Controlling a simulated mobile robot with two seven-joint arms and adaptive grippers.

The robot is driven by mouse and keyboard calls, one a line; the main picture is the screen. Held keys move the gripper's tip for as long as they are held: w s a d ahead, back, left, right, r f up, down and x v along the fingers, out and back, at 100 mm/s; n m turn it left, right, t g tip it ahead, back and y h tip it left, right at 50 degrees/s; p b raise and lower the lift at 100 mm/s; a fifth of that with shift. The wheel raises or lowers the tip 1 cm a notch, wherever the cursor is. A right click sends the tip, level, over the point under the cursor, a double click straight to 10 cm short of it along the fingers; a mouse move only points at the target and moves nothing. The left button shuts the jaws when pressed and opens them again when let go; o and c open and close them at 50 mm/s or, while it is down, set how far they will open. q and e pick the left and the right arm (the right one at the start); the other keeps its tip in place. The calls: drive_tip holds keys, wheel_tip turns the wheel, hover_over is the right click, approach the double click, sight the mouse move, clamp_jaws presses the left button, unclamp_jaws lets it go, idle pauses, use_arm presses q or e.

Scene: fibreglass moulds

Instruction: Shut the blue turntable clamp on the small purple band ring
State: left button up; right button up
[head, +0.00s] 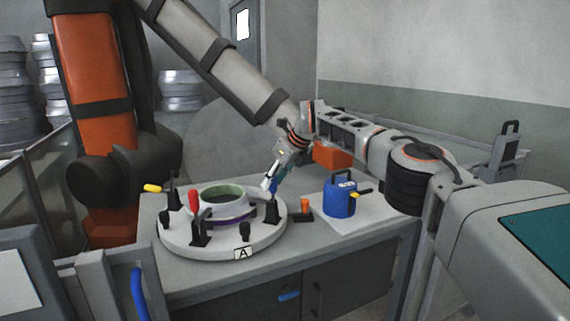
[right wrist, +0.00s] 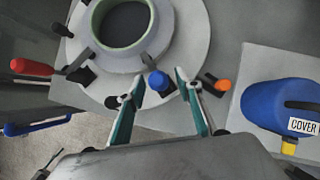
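The round pale turntable (head: 180,243), marked A, stands on the grey table. The ring (head: 225,195) with a green rim and a purple band sits at its middle; the ring also shows in the right wrist view (right wrist: 153,22). The blue clamp handle (head: 273,186) is at the turntable's right edge and looks upright, seen end-on in the right wrist view (right wrist: 158,81). My right gripper (head: 271,180) is open above it. Its teal fingers (right wrist: 159,88) stand either side of the blue handle, with a gap visible. My left gripper is not in view.
A blue canister (head: 339,200) stands on a white sheet farther right. A large orange robot arm (head: 92,80) stands behind left.

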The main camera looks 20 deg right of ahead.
drive_tip(key=v, duration=1)
drive_tip(key=shift+s+r, duration=0.2)
drive_tip(key=shift+s, duration=0.1)
